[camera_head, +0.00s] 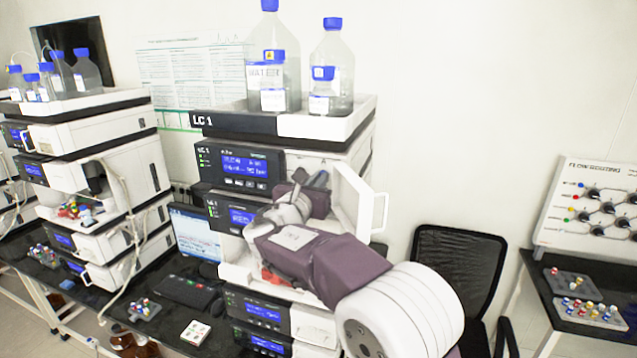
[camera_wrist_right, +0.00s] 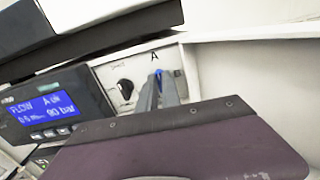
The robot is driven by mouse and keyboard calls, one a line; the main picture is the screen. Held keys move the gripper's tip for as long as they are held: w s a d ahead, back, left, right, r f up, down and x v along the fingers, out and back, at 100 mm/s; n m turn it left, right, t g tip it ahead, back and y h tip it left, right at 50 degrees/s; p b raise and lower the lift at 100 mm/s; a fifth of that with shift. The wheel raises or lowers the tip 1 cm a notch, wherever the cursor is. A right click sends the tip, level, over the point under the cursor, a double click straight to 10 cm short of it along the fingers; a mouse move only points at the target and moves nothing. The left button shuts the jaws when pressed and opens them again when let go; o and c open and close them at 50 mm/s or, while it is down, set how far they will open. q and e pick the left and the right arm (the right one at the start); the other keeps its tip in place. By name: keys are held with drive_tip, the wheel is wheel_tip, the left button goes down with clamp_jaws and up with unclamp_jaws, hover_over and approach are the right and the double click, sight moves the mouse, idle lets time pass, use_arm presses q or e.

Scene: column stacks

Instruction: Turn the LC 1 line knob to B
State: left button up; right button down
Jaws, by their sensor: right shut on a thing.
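The LC 1 stack (camera_head: 235,122) stands in the middle of the head view, with its name on the top tray. My right arm reaches into its open upper bay, and my right gripper (camera_head: 318,180) is at the bay's back panel. In the right wrist view the gripper (camera_wrist_right: 160,92) is shut on a small blue knob (camera_wrist_right: 160,78), mostly hidden between the fingers. A letter A is printed just above it. The B mark is not visible. My left gripper is not in view.
An open white door (camera_head: 357,205) with a handle stands right beside my right arm. A dark round fitting (camera_wrist_right: 125,88) is left of the knob. A pump display (camera_wrist_right: 45,107) is further left. Bottles (camera_head: 332,65) stand on top of the stack.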

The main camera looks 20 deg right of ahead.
drive_tip(key=m+b, duration=0.2)
drive_tip(key=b, duration=0.1)
drive_tip(key=m+b, duration=0.6)
drive_tip(key=shift+f+b, duration=0.3)
drive_tip(key=m+b, duration=0.3)
drive_tip(key=m, duration=0.1)
drive_tip(key=shift+s+d+m, duration=0.1)
drive_tip(key=shift+m, duration=0.3)
drive_tip(key=shift+r+m+b, duration=0.1)
drive_tip(key=shift+m+b, duration=1.1)
drive_tip(key=shift+m, duration=1.1)
drive_tip(key=c, duration=1.8)
unclamp_jaws()
